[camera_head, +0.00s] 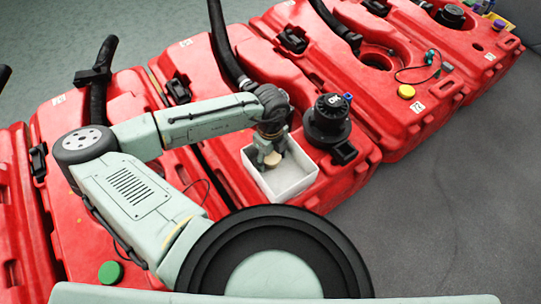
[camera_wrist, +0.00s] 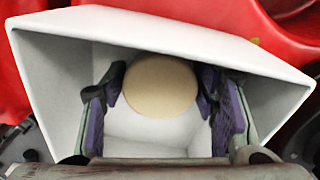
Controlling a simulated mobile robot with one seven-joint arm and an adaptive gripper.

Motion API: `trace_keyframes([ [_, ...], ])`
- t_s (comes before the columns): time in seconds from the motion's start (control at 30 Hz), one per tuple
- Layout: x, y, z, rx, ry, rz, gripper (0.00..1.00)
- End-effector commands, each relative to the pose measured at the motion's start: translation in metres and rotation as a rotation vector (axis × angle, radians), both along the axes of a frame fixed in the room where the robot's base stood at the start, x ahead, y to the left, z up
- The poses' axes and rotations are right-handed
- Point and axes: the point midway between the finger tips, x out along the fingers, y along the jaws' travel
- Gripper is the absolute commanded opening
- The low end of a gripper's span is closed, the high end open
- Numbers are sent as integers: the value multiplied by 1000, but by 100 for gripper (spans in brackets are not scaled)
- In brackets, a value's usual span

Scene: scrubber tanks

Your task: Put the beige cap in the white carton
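The white carton (camera_head: 295,187) stands open on a red tank, and its walls frame the wrist view (camera_wrist: 58,82). The beige cap (camera_head: 272,159) is at the fingertips of my gripper (camera_head: 270,154), within the carton's opening. In the wrist view the cap (camera_wrist: 160,83) appears as a round face between the two purple-padded fingers of my gripper (camera_wrist: 160,90). Both fingertips appear to meet the cap's edges. The carton's pale floor shows below the cap; whether the cap touches the floor cannot be told.
A black round fitting (camera_head: 328,122) stands just right of the carton. Red tanks with black hoses line the scene. A yellow cap (camera_head: 406,91) sits on the tank at right, and a green cap (camera_head: 110,272) on the one at lower left. Grey floor (camera_head: 450,210) is clear at right.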

Motion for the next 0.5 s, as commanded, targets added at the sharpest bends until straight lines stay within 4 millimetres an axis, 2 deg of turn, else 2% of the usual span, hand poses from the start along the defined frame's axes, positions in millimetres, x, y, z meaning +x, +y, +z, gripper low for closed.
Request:
trace_keyframes([
  [0.17, 0, 0, 0, 0, 0, 0, 67],
  [0.5, 0, 0, 5, 1, -1, 0, 67],
])
